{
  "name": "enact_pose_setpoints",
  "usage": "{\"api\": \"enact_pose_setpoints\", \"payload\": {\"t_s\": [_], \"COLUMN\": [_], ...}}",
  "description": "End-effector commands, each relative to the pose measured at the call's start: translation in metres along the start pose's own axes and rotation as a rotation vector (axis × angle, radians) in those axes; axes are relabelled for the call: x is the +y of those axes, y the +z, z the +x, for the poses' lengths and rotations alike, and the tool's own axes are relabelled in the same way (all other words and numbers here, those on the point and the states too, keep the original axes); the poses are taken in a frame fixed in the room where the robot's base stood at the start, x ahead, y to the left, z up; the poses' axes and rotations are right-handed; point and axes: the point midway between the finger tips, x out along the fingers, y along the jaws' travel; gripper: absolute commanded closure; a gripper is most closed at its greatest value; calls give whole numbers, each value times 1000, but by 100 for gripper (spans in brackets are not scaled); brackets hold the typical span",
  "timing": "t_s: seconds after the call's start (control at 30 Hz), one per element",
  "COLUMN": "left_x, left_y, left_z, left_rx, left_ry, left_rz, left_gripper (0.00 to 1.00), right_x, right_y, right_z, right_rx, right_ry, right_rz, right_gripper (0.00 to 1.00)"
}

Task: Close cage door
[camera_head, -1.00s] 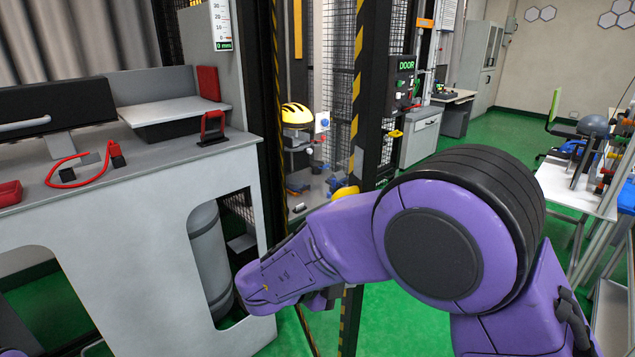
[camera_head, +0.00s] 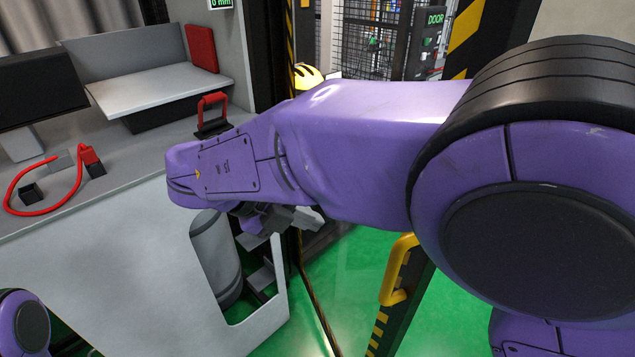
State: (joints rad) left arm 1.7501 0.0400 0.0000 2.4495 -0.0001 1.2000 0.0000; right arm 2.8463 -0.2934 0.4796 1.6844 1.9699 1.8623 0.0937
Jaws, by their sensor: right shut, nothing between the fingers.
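The cage door's edge (camera_head: 381,330) is a dark post with yellow-and-black stripes, right of centre. A yellow handle (camera_head: 398,272) sticks out from it. Green floor shows between this edge and the dark post at the left of the opening, so the door looks open. My right arm crosses in front and hides the middle of the door. My right gripper (camera_head: 285,218) is partly hidden under my purple wrist, left of the handle and apart from it. It is shut and empty. Of my left arm only a purple piece shows at the lower left; its gripper is out of view.
A grey console (camera_head: 120,255) with a red-handled switch (camera_head: 212,114) and a red cable (camera_head: 40,205) stands close on the left. A grey cylinder (camera_head: 216,262) sits in its cutout. A yellow helmet (camera_head: 306,76) and a DOOR panel (camera_head: 430,38) show behind my arm.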

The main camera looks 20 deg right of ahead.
Motion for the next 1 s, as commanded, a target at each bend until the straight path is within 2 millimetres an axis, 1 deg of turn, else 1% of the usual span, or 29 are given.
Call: {"api": "enact_pose_setpoints", "payload": {"t_s": [0.3, 0.43, 0.5, 0.63, 0.8, 1.0], "left_x": [-1, -2, -2, -3, -3, -3], "left_y": [-4, -6, -9, -11, -11, -11], "left_z": [-11, -15, -22, -27, -28, -27], "left_rx": [-1, -1, 0, 0, -1, -1], "left_ry": [-1, 0, 0, 0, 0, 0], "left_rz": [1, 0, 0, 0, 0, 0], "left_gripper": [19, 19, 19, 19, 19, 19], "right_x": [-2, -2, -14, -24, -28, -27], "right_y": [-2, -1, -1, -1, 0, 0], "right_z": [66, 93, 99, 112, 119, 120], "right_rx": [6, 4, 1, 2, 0, 0], "right_ry": [-2, -2, -2, -1, -1, 0], "right_rz": [-1, -1, 0, 0, 1, 0], "right_gripper": [100, 100, 100, 100, 100, 100]}}
